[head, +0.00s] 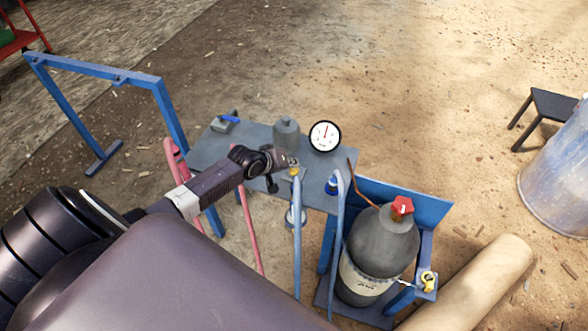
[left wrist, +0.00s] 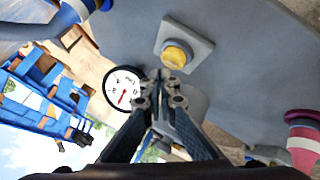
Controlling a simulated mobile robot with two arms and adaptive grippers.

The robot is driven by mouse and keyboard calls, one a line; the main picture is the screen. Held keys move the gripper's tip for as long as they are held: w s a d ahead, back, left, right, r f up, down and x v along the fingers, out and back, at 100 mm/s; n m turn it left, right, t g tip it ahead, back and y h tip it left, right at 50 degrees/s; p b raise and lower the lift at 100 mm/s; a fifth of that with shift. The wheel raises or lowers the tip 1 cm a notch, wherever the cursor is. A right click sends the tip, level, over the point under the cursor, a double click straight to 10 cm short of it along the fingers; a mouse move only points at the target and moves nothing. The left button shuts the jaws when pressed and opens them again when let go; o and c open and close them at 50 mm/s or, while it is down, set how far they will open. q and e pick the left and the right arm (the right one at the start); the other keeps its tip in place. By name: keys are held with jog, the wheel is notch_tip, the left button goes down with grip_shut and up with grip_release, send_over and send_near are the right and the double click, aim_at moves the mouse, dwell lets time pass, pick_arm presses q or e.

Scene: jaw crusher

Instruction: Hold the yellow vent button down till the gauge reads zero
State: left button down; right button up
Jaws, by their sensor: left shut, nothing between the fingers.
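The yellow vent button (head: 295,171) shows just in front of my left gripper's tips in the head view. In the left wrist view the button (left wrist: 176,54) sits on a square grey plate, round and uncovered. My left gripper (head: 288,161) is shut and empty. Its closed tips (left wrist: 161,76) appear close beside the button; I cannot tell whether they touch it. The white round gauge (head: 325,136) stands at the panel's far edge with its red needle pointing about straight up; its numbers are too small to read. The gauge (left wrist: 122,88) also shows in the left wrist view. My right gripper is out of view.
A grey panel (head: 204,152) carries a blue-handled valve (head: 230,119) and a grey cylinder (head: 286,134). Pink and blue hoses hang in front. A grey vessel (head: 380,245) with a red cap (head: 402,206) stands at right, near a yellow fitting (head: 428,281). Sandy ground behind is open.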

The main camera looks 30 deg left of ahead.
aim_at(292, 170)
pick_arm(q)
jog(key=shift+f, duration=0.3)
jog(key=shift+f+b, duration=0.35)
jog(key=shift+f, duration=0.15)
dwell(0.5)
jog(key=shift+f, duration=0.15)
dwell(1.2)
dwell(1.8)
jog(key=shift+r+p, duration=1.05)
jog(key=shift+r, duration=0.1)
notch_tip(292, 170, up, 5)
jog(key=p, duration=0.5)
